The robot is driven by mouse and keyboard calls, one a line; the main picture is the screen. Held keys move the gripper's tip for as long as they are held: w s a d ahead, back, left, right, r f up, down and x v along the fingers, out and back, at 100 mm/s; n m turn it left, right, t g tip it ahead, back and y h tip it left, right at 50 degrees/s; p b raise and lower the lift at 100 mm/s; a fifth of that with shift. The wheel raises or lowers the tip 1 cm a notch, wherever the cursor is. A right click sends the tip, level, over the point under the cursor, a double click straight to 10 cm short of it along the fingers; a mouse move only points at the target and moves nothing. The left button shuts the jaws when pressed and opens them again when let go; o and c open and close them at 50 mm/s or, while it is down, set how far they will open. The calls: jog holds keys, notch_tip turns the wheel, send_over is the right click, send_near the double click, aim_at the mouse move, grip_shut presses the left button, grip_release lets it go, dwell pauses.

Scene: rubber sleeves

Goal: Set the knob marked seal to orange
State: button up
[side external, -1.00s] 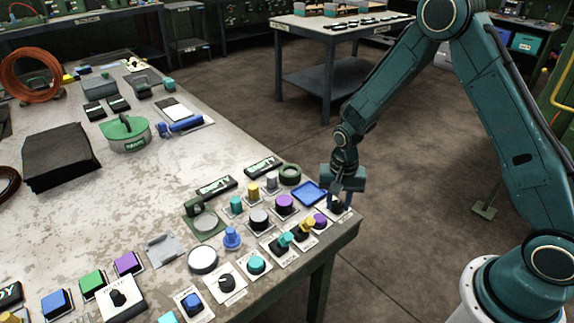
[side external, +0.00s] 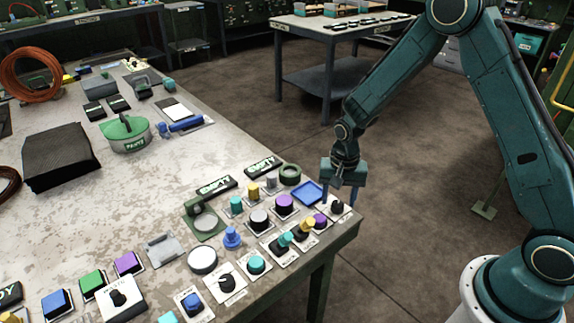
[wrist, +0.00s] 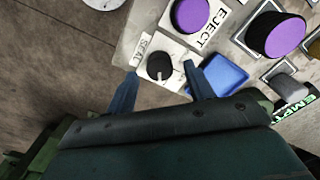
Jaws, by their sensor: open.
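The seal knob (wrist: 160,66) is a small black knob with a white pointer mark, on a white plate lettered SEAL. The pointer mark faces the bottom of the wrist view; I cannot make out any orange mark. In the side view the knob (side external: 337,208) sits at the table's near right corner. My gripper (side external: 339,193) is open just above it. In the wrist view the fingers of my gripper (wrist: 161,71) stand on either side of the knob, apart from it and holding nothing.
A blue tray (side external: 309,193) lies close beside the knob. A purple knob by an EJECT label (wrist: 190,14) is also near. Several coloured knobs and buttons crowd the table (side external: 215,150) to the left. The table edge is close on the right.

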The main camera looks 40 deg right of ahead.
aim_at(338, 203)
notch_tip(338, 203, up, 12)
dwell(0.6)
jog(key=shift+r, duration=0.15)
jog(key=s+r+n+t, duration=0.3)
jog(key=s+r+n, duration=0.2)
jog(key=s+r, duration=0.7)
jog(key=s+a+r+n+t, duration=0.1)
jog(key=s+r+n, duration=0.3)
jog(key=s, duration=0.7)
jog(key=shift+s+r+n+t, duration=0.2)
jog(key=shift+s+n+t, duration=0.1)
jog(key=shift+t, duration=0.5)
